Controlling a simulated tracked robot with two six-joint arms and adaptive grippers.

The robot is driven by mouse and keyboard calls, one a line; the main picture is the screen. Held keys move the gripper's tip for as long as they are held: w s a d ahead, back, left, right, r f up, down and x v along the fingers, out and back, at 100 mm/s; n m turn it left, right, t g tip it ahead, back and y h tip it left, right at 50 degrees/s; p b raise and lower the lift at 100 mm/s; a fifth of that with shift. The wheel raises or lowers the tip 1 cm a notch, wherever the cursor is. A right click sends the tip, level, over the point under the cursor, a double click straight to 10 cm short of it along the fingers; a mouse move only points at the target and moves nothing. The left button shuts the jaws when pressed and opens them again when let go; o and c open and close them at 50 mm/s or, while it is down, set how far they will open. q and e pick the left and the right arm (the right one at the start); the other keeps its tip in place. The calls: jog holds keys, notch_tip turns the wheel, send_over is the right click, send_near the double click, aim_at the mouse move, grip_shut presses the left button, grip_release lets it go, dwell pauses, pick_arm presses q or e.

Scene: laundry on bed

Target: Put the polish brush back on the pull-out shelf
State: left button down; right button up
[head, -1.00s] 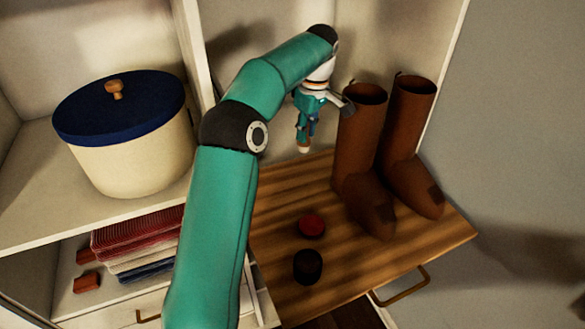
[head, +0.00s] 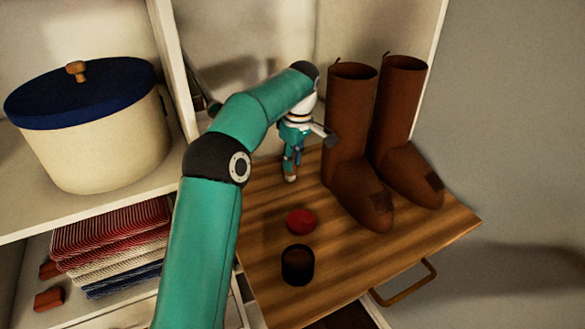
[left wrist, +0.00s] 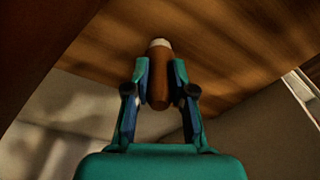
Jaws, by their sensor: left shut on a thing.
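My left gripper (head: 291,160) is shut on the polish brush, a brown rounded handle with a pale end. The polish brush (left wrist: 160,85) shows between the two fingers in the left wrist view, its pale end away from the palm. In the head view only the low end of the brush (head: 290,177) shows, pointing down over the back of the wooden pull-out shelf (head: 420,237). The brush is close to the board; I cannot tell whether it touches. My right gripper is not in view.
Brown boots (head: 350,130) stand on the shelf just right of my gripper. A red round tin (head: 301,221) and a dark round tin (head: 297,265) lie in front. A cream pot (head: 100,150) and folded cloths (head: 110,235) are left. The shelf's front right is bare.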

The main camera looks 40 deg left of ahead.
pick_arm(q)
jog(key=shift+s+r, duration=0.1)
jog(key=c, duration=1)
grip_release()
jog(key=r+p, duration=0.1)
jog(key=r, duration=0.3)
jog(key=d+r+p, duration=0.1)
jog(key=r+p, duration=0.1)
jog(key=r, duration=0.2)
jog(key=r+p, duration=0.1)
jog(key=r, duration=0.3)
jog(key=shift+d, duration=0.2)
jog(key=shift+w+f, duration=0.1)
jog(key=shift+w, duration=0.1)
